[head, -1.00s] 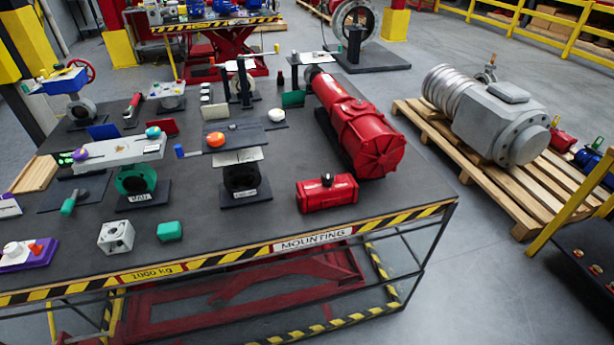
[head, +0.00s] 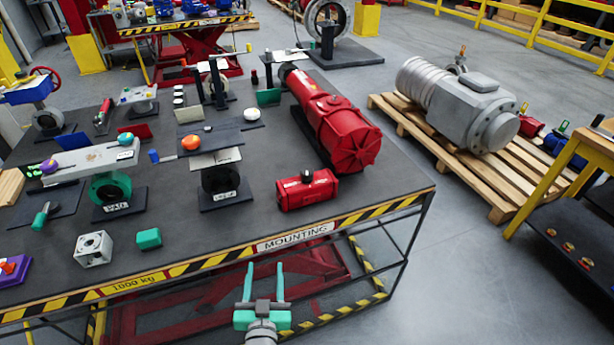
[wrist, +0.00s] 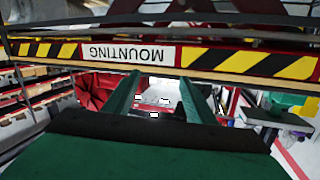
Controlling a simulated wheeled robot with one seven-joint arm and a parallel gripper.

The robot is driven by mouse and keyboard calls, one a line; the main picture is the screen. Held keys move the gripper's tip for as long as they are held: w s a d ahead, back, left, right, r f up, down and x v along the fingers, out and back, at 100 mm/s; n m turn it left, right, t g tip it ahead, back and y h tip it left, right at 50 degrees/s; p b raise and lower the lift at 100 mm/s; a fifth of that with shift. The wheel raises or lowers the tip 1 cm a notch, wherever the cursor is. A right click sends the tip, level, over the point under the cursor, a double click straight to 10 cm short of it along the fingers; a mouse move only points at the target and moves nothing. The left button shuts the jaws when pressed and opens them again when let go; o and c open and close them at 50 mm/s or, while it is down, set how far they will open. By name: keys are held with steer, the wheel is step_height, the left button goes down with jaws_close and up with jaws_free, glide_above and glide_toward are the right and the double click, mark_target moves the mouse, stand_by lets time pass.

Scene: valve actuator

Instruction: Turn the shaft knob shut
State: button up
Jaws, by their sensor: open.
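A small red actuator (head: 307,192) lies near the front right of the workbench, with a small black knob (head: 306,176) on its top. An orange round knob (head: 192,142) sits on a dark plate over a black valve body (head: 221,179). A purple knob (head: 49,166) and a teal knob (head: 125,139) sit on a grey bar at the left. Which one is the shaft knob, I cannot tell. My gripper (head: 265,268) is open and empty, in front of the bench edge and apart from all knobs. Its green fingers also show in the wrist view (wrist: 164,84).
The workbench's striped front edge (head: 292,239) is close to my gripper; its MOUNTING label fills the upper wrist view (wrist: 130,54). A large red actuator (head: 345,135) lies behind the small one. A grey actuator rests on a pallet (head: 520,172) at right. Floor between is clear.

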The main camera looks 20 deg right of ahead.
steer(key=w+d+r, duration=0.2)
steer(key=w+d+r+h, duration=0.1)
steer(key=w+d+r, duration=0.1)
steer(key=w, duration=0.1)
steer(key=w+d+r+h, duration=0.1)
steer(key=w+d+r, duration=0.1)
steer(key=d, duration=0.1)
steer(key=shift+w+r+m, duration=0.25)
steer(key=shift+w+m, duration=0.15)
steer(key=h, duration=0.2)
glide_toward(306, 178)
steer(key=w, duration=0.2)
steer(key=shift+m, duration=0.4)
steer(key=x, duration=1)
steer(key=shift+d, duration=0.5)
steer(key=c, duration=1)
steer(key=shift+c, duration=0.2)
